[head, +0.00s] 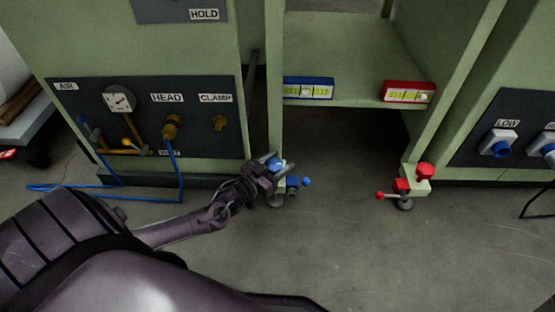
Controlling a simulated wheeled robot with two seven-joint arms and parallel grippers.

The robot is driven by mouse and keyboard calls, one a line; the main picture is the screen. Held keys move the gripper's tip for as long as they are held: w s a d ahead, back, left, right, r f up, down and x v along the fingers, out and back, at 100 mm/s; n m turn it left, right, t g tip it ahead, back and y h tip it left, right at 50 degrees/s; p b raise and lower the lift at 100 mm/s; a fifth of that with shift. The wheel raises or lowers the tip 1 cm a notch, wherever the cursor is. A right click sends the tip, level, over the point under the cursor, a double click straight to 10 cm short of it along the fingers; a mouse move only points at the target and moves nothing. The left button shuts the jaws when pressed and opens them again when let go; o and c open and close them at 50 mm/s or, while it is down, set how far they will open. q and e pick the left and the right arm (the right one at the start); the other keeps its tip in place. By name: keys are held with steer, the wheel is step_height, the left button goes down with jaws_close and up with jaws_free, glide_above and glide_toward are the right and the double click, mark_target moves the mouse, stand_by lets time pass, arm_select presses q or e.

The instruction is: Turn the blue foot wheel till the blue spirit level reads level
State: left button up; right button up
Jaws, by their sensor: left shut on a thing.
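The blue foot wheel (277,164) sits on top of the left foot of the green frame, near the floor. My left gripper (270,165) reaches in from the left and is shut on the blue wheel, hiding part of it. The blue spirit level (308,88) lies along the front edge of the shelf, above and right of the wheel. Its yellow vial shows, but its bubble is too small to place surely. A small blue block with a blue knob (307,181) is just right of the wheel. My right gripper is not in view.
A red spirit level (408,92) is at the shelf's right, its pale bubble toward the right end. A red foot wheel (425,170) and red knob (379,195) are on the right foot. A blue hose (150,197) lies at left. Floor between the feet is clear.

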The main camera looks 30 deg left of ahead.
arm_select(q)
steer(key=shift+d+m+g+h, duration=0.15)
steer(key=shift+m+g+h, duration=0.35)
steer(key=shift+m+h, duration=0.8)
steer(key=shift+h, duration=0.5)
steer(key=o, duration=1)
